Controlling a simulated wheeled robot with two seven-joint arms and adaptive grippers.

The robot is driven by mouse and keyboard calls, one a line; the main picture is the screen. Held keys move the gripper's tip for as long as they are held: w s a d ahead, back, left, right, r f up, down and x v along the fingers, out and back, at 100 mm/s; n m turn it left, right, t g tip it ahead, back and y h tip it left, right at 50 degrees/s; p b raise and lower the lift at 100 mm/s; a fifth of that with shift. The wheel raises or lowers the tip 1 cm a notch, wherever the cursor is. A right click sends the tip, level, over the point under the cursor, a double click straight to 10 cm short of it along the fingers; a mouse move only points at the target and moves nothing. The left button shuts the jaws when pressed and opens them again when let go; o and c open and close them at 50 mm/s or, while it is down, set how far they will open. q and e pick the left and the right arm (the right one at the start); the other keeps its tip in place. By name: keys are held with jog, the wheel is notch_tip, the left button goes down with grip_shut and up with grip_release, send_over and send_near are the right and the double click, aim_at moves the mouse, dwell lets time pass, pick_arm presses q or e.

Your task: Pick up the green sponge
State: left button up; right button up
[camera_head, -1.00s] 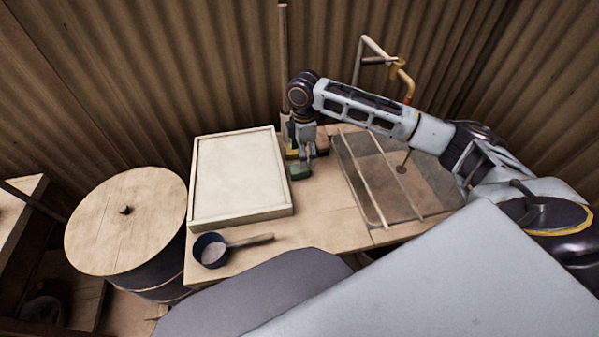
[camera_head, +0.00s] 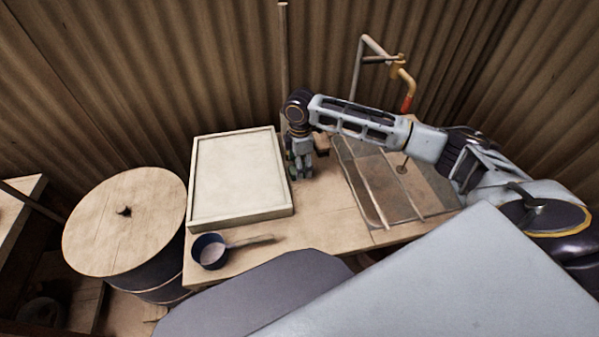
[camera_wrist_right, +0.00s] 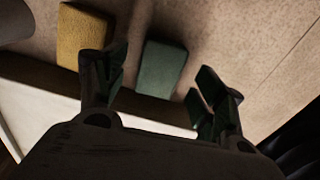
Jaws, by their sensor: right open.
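The green sponge (camera_wrist_right: 162,68) lies flat on the table in the right wrist view, seen between the fingertips of my right gripper (camera_wrist_right: 160,77). The gripper is open, with a gap on each side of the sponge. I cannot tell how far the tips are above the table. In the head view my right gripper (camera_head: 301,172) points down just right of the white tray and hides most of the sponge. A yellow sponge (camera_wrist_right: 82,38) lies left of the green one, close to the left finger. My left gripper is not in view.
The white tray (camera_head: 240,222) stands close left of the gripper. A saucepan (camera_head: 210,251) is at the front left. A sink (camera_head: 392,182) with rails is at the right. The table's front middle is clear.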

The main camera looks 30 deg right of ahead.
notch_tip(320, 180, down, 2)
jog(key=shift+f, duration=0.25)
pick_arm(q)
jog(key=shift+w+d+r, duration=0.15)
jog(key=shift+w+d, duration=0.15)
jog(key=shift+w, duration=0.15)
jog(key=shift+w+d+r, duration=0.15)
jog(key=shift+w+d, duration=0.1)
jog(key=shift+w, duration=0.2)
pick_arm(e)
jog(key=shift+f, duration=0.1)
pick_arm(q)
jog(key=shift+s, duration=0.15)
